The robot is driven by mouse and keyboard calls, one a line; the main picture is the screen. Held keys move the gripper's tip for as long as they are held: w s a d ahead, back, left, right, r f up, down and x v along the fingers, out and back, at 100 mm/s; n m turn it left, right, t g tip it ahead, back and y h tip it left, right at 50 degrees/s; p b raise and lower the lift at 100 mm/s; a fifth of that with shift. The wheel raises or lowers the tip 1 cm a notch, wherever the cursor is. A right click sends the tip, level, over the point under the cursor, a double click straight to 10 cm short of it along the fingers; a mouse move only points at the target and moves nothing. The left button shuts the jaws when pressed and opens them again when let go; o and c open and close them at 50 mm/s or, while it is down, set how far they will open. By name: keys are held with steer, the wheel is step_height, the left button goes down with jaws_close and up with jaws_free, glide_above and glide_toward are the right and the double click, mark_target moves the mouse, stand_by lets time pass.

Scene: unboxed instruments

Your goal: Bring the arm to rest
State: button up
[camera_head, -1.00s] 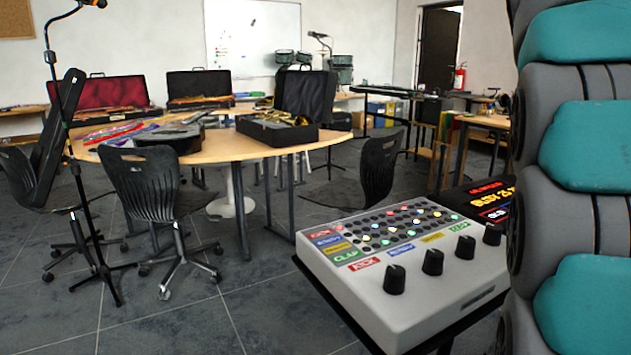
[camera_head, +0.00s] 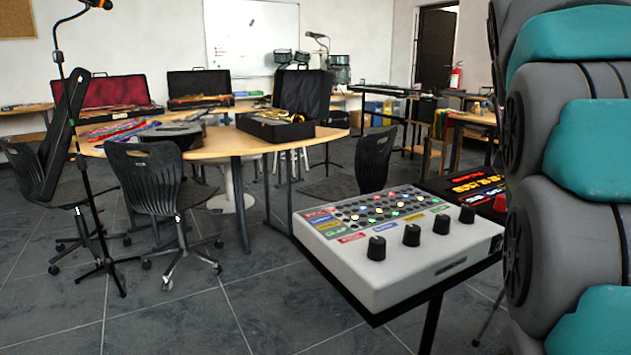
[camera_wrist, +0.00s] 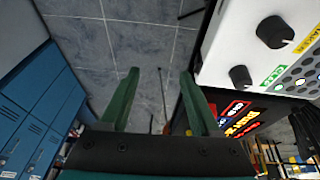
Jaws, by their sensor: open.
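My gripper (camera_wrist: 160,100) shows in the wrist view with its two green fingers apart and nothing between them. It hangs over the grey tiled floor. A white drum machine (camera_wrist: 245,45) with black knobs lies close to the right of the right finger, and a black device with lit red and orange lettering (camera_wrist: 235,118) is beside it. In the head view my grey and teal arm fills the right edge, and the gripper is out of sight there.
The white drum machine (camera_head: 400,240) stands on a dark stand, with the lit black device (camera_head: 470,188) behind it. A round wooden table (camera_head: 215,155) holds open instrument cases. Chairs (camera_head: 150,190) and a microphone stand (camera_head: 85,180) are at left. Blue lockers (camera_wrist: 40,110) show in the wrist view.

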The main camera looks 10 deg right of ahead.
steer(key=s+a+f+n+g+y, duration=0.1)
steer(key=s+a+f+n, duration=0.3)
steer(key=f, duration=0.5)
steer(key=s+a+f+n+y, duration=0.1)
steer(key=s+a+f+n, duration=0.4)
steer(key=s+a+f, duration=0.4)
steer(key=s+a+f+n+g+y, duration=0.1)
steer(key=s+a+f+n, duration=0.3)
steer(key=s+a+f, duration=0.3)
steer(key=a+f, duration=0.3)
steer(key=f, duration=0.1)
steer(key=shift+g+y, duration=0.3)
steer(key=shift+y, duration=0.1)
